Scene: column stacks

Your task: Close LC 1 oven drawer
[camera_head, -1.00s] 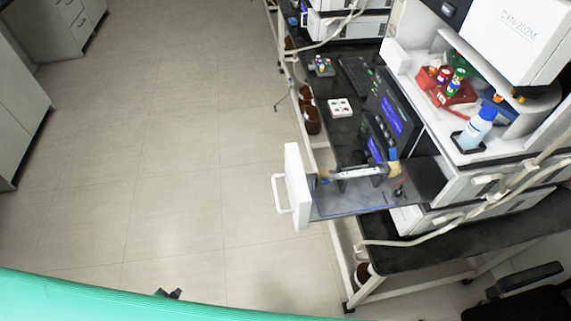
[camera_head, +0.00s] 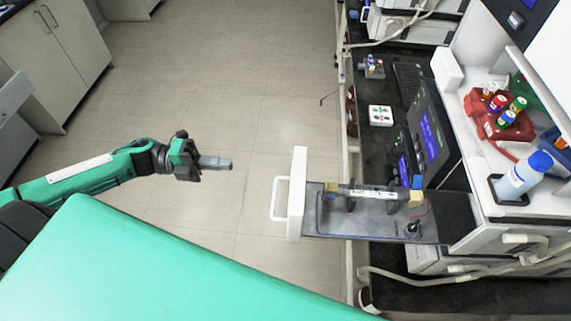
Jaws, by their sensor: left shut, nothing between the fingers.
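The oven drawer (camera_head: 297,195) of the left LC stack is pulled out to the left, with a white front panel and a white loop handle (camera_head: 277,200). Inside its grey tray lies a column (camera_head: 370,193) held on brackets. My left gripper (camera_head: 230,164) is shut and empty, over the floor to the left of the drawer front, pointing right. A clear gap separates it from the handle. My right gripper is not in view.
A black bench (camera_head: 375,88) holds a keyboard and a small white tray (camera_head: 380,116). Floor to the left is free; cabinets (camera_head: 65,50) stand at the far left.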

